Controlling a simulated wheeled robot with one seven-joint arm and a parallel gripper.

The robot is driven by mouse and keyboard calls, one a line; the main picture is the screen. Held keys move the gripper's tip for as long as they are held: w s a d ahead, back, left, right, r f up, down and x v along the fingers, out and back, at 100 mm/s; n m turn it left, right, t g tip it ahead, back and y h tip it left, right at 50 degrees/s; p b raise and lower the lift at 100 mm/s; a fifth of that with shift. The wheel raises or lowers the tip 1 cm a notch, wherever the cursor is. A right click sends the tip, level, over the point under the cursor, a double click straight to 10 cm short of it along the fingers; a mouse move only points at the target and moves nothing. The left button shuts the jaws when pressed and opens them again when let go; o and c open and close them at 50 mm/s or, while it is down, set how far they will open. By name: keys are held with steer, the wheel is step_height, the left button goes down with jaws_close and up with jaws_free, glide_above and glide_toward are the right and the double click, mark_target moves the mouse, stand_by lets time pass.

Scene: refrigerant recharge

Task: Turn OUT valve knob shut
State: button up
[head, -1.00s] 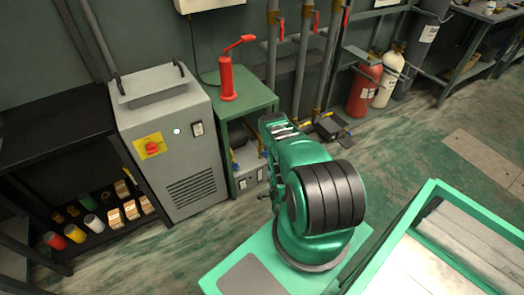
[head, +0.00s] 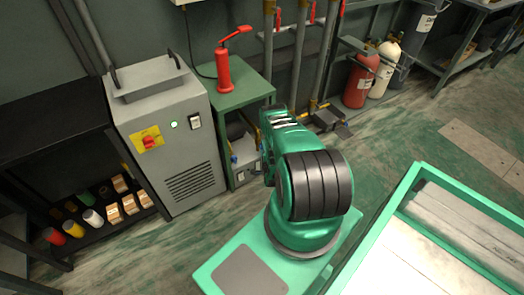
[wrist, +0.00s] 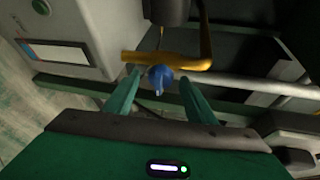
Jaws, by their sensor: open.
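A small round blue knob (wrist: 160,77) sits at the middle of the wrist view, just below a yellow pipe (wrist: 165,61). My gripper (wrist: 160,93) is open, with one green finger on each side of the blue knob and gaps visible between them. I cannot tell how deep the knob lies between the fingers. No OUT lettering is readable. In the head view my arm covers my gripper and most of this low area beside the green stand (head: 240,95).
A grey cabinet (head: 190,180) with a red switch (head: 149,142) stands left of the green stand, which carries a red hand pump (head: 223,72). Vertical pipes (head: 297,55) rise behind. Gas cylinders (head: 361,80) stand at the right. A green-framed cart (head: 395,205) is near my right side.

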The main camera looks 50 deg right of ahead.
steer(key=shift+w+d, duration=0.1)
steer(key=shift+c, duration=0.5)
steer(key=c, duration=0.9)
steer(key=shift+f+n+h, duration=0.2)
steer(key=shift+n+h, duration=0.5)
steer(key=shift+n, duration=0.5)
steer(key=shift+t, duration=0.3)
steer(key=o, duration=1)
steer(key=v, duration=1.1)
